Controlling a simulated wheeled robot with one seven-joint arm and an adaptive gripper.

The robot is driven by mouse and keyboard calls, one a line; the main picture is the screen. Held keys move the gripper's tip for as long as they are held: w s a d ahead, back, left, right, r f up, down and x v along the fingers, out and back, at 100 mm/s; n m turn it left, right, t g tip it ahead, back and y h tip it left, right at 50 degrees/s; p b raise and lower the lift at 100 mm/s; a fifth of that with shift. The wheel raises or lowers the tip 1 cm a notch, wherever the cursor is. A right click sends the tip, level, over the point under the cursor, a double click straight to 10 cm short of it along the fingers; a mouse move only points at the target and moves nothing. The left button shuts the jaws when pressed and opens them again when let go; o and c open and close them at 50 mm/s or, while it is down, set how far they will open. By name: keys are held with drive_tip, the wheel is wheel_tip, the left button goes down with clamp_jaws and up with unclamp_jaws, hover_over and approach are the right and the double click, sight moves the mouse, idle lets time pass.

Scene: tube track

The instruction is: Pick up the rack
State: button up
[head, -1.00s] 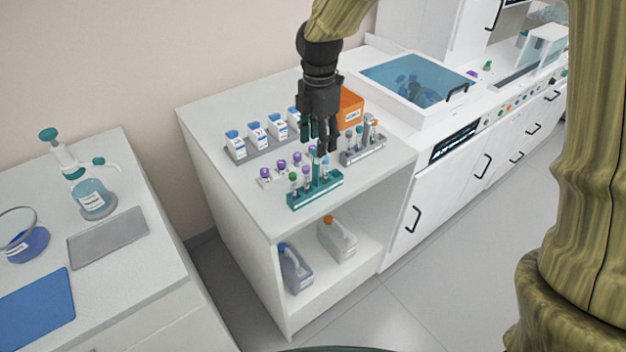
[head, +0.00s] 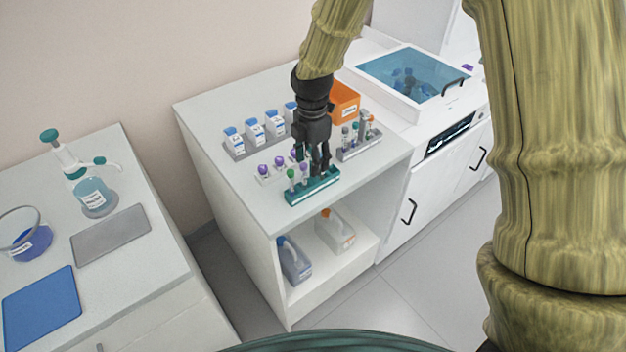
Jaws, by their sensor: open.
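Several tube racks stand on the white cabinet top. A teal rack (head: 312,190) sits nearest its front edge, with a green-capped tube and a purple-capped tube showing at its left. A white rack (head: 268,178) with purple-capped tubes is just behind it. A grey rack (head: 361,149) with tubes stands to the right. My gripper (head: 318,170) points down with its fingers open, right over the teal rack. The fingers hide the rack's middle and right tubes. I cannot tell whether they touch anything.
A grey tray of blue-capped bottles (head: 255,134) and an orange box (head: 345,101) stand behind. A basin of blue liquid (head: 412,75) is at the right. Two jugs (head: 335,232) sit on the shelf below. The cabinet top's left front is clear.

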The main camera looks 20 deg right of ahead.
drive_tip(key=shift+f+p, duration=0.3)
drive_tip(key=shift+f, duration=1)
clamp_jaws()
